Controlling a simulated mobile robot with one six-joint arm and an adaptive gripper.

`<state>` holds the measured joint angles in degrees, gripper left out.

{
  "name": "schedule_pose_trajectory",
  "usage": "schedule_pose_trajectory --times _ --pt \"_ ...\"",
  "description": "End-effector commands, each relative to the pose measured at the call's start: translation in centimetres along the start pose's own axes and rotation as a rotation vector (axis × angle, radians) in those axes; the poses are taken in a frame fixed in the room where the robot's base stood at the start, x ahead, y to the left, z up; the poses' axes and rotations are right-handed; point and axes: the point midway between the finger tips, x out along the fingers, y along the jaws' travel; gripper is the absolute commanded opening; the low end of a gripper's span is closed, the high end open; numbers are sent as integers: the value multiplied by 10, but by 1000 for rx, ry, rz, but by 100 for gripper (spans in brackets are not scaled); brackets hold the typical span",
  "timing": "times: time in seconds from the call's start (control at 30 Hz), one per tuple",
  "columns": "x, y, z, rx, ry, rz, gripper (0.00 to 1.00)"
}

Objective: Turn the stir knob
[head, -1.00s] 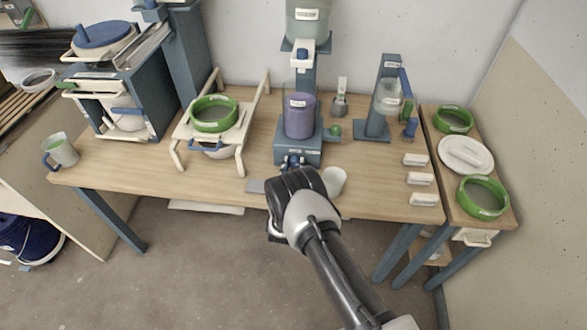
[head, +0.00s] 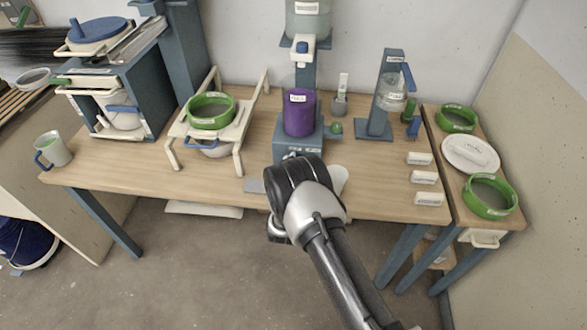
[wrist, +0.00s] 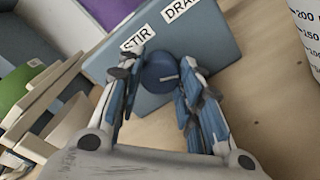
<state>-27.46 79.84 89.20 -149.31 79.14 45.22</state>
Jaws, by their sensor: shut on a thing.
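The stir knob (wrist: 160,72) is a round blue knob with a pale pointer line, on the front of a blue-grey base below a STIR label (wrist: 138,40). My gripper (wrist: 158,85) is shut on it, one finger on each side. In the head view my wrist hides the knob and the gripper's fingertips. The blue-grey base (head: 285,150) stands on the bench and carries a vessel of purple liquid (head: 299,114). A DRAIN label, partly cut off (wrist: 182,10), sits to the right of the STIR label.
A white cup (head: 340,177) stands close to the right of my wrist; its graduated side shows in the wrist view (wrist: 308,30). A small green knob (head: 335,129) sits beside the base. A cream rack with a green-rimmed sieve (head: 211,111) stands to the left.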

Motion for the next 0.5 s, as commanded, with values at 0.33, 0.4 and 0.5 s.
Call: schedule_pose_trajectory --times 0.33,0.4,0.5 --pt "0 -2 -1 324 7 2 9" --pt "1 -1 0 384 9 3 9" --pt "0 -2 0 463 11 3 9"
